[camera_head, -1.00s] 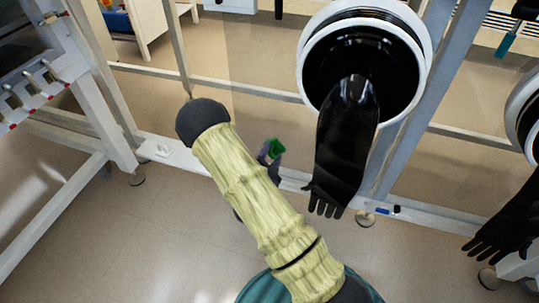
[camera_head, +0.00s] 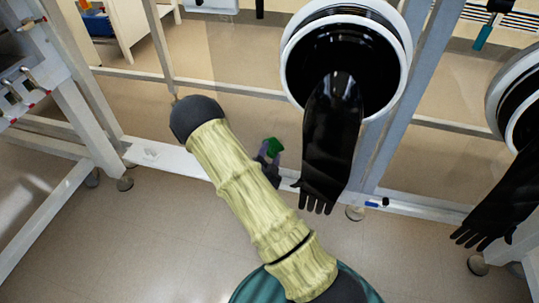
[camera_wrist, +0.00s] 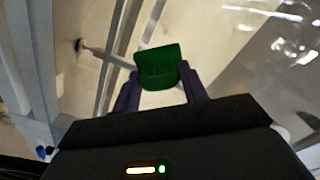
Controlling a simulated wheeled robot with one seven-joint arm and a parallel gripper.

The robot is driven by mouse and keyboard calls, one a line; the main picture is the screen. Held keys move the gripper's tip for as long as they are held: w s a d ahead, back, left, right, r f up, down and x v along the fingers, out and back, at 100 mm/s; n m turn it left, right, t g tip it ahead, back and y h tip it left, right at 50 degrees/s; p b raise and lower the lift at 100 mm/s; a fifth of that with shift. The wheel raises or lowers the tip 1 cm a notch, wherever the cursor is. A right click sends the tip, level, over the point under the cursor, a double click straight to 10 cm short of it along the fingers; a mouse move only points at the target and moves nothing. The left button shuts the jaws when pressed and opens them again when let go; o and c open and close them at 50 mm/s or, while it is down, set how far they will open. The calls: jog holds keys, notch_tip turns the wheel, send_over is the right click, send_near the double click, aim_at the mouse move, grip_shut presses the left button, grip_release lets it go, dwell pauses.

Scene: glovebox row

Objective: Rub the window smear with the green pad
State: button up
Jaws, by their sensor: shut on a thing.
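The green pad (camera_wrist: 158,66) is held between the two purple fingers of my gripper (camera_wrist: 160,88) in the wrist view. My gripper is shut on it. In the head view the pad (camera_head: 272,146) shows small, just left of the hanging black glove, with my gripper (camera_head: 268,156) partly hidden behind my arm. The clear window (camera_head: 240,60) stands beyond the arm. I cannot make out the smear on it with certainty; a faint hazy grey patch shows at the right of the wrist view. Whether the pad touches the window cannot be told.
A black glove (camera_head: 330,150) hangs from a white-rimmed port (camera_head: 290,50) close right of my gripper. Another glove (camera_head: 500,205) hangs farther right. A white frame ledge (camera_head: 165,153) runs below the window. A blue marker (camera_head: 373,204) lies on it. A rack stands at the left.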

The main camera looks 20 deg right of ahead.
jog(key=shift+r, duration=0.45)
jog(key=shift+f, duration=0.1)
jog(key=shift+w+a, duration=1.3)
jog(key=shift+a, duration=0.3)
jog(key=shift+a, duration=0.1)
jog(key=shift+w+a, duration=0.55)
jog(key=shift+a, duration=0.25)
jog(key=shift+w+a, duration=0.55)
jog(key=shift+a, duration=0.2)
jog(key=shift+w+d+r+p, duration=0.1)
jog(key=shift+r+p, duration=0.5)
jog(key=shift+r, duration=0.2)
